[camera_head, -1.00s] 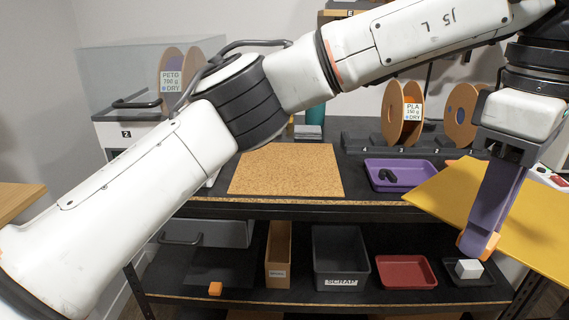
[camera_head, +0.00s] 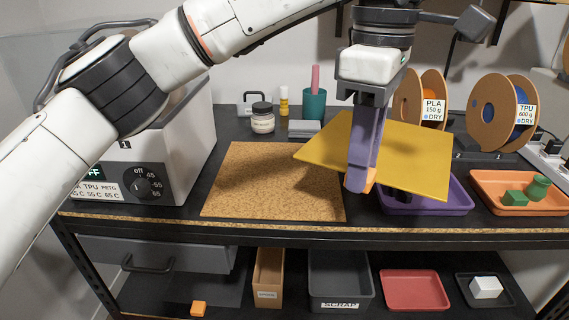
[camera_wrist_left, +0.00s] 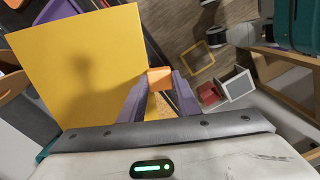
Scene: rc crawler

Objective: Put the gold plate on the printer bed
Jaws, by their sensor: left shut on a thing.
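The gold plate (camera_head: 418,158) is a thin flat square sheet. It is held slightly tilted above the bench, partly over the purple tray and near the cork mat. My left gripper (camera_head: 360,182) points down and is shut on one edge of the plate. In the left wrist view the plate (camera_wrist_left: 75,70) spreads out left of the fingers (camera_wrist_left: 160,80). I cannot make out the printer bed in these views. My right gripper is not in view.
The cork mat (camera_head: 265,185) lies clear on the bench. The purple tray (camera_head: 440,208) is under the plate; an orange tray (camera_head: 530,207) with green parts is right of it. Filament spools (camera_head: 488,112), a jar (camera_head: 262,120) and a teal cup (camera_head: 314,105) stand behind. A grey dryer (camera_head: 170,150) is left.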

